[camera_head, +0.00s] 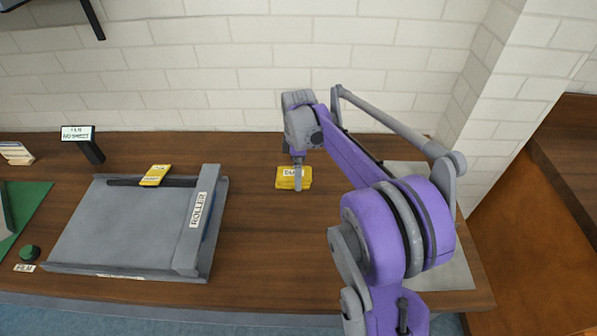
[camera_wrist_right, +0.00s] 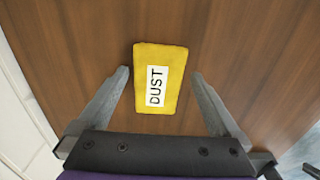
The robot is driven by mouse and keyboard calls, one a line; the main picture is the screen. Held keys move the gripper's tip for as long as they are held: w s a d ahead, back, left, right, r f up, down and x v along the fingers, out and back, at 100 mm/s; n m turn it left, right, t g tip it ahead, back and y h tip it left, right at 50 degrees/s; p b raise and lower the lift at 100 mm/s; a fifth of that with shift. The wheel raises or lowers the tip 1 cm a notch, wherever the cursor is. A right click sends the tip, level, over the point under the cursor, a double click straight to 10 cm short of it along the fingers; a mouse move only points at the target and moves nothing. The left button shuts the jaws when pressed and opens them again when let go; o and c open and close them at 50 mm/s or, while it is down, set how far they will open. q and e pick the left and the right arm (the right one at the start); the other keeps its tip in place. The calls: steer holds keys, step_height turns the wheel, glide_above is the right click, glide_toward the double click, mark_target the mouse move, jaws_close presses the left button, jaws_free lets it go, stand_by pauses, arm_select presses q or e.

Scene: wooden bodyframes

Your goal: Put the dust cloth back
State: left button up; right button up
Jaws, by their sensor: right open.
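The yellow dust cloth (camera_head: 282,181), a folded block with a white label, lies on the wooden bench right of the grey tray. In the right wrist view the cloth (camera_wrist_right: 172,58) reads "DUST" and sits between and beyond the spread fingers. My right gripper (camera_head: 298,172) is over the cloth, pointing down, and hides part of it; in its wrist view the gripper (camera_wrist_right: 160,74) is open and empty, one finger either side of the cloth. I cannot tell how far above it the fingertips are. My left gripper is out of view.
A grey tray (camera_head: 115,230) with a "ROLLER" edge stands left, with a yellow labelled item (camera_head: 155,175) on its back edge. A small sign (camera_head: 78,133) stands behind it. A green mat (camera_head: 28,205) is far left. A brick wall (camera_head: 200,75) bounds the back.

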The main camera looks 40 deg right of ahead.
step_height(320, 180, up, 11)
steer(key=p, duration=0.1)
steer(key=shift+r, duration=0.2)
